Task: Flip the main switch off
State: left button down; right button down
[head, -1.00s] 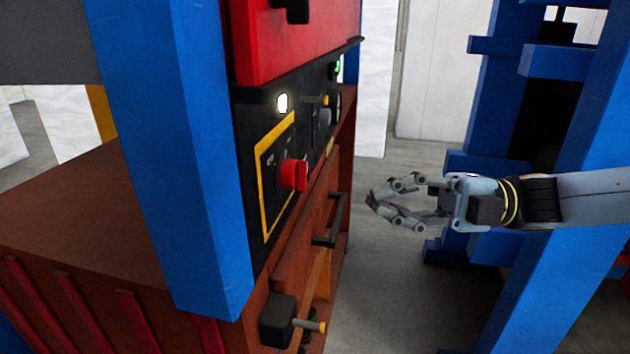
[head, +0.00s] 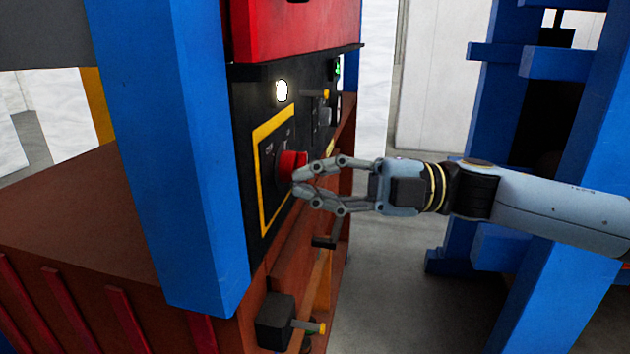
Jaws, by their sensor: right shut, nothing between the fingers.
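The main switch looks to be the red knob (head: 287,166) on a black plate with a yellow border (head: 263,205), set in the dark control panel of the machine. My right gripper (head: 297,184) reaches in from the right with its fingertips at the knob's right face. Its fingers are shut with nothing between them. I cannot tell whether the fingertips touch the knob. Markings beside the knob are too small to read. My left gripper is not in view.
A lit white lamp (head: 282,90) is above the knob. A green light (head: 337,68) and a small yellow-tipped lever (head: 322,94) are farther along the panel. A blue post (head: 170,150) stands at left. A black box with a yellow-tipped lever (head: 275,322) is below.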

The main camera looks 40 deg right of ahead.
jog(key=shift+w+d+f, duration=0.2)
jog(key=shift+w+d, duration=0.2)
jog(key=shift+d, duration=0.05)
jog(key=shift+f+n+g, duration=0.3)
jog(key=shift+n, duration=1)
jog(key=shift+d+f+n+h+b, duration=0.1)
jog(key=shift+n+h+b, duration=0.25)
jog(key=shift+n+h, duration=0.05)
jog(key=shift+w+d+f+n+h, duration=0.1)
jog(key=shift+f+n+h, duration=0.1)
jog(key=shift+n, duration=0.35)
jog(key=shift+w+f+n+h, duration=0.1)
jog(key=shift+n+h, duration=0.1)
jog(key=shift+n, duration=0.35)
jog(key=shift+d+f+n+g+h+b, duration=0.2)
jog(key=shift+n+g+h+b, duration=0.15)
jog(key=shift+n, duration=0.75)
jog(key=shift+w+d+f+n+h, duration=0.2)
jog(key=shift+n+h, duration=0.2)
jog(key=shift+n, duration=0.4)
jog(key=shift+w+d+f+n+h, duration=0.15)
jog(key=shift+n+h, duration=0.2)
jog(key=shift+n, duration=0.45)
dwell(1.8)
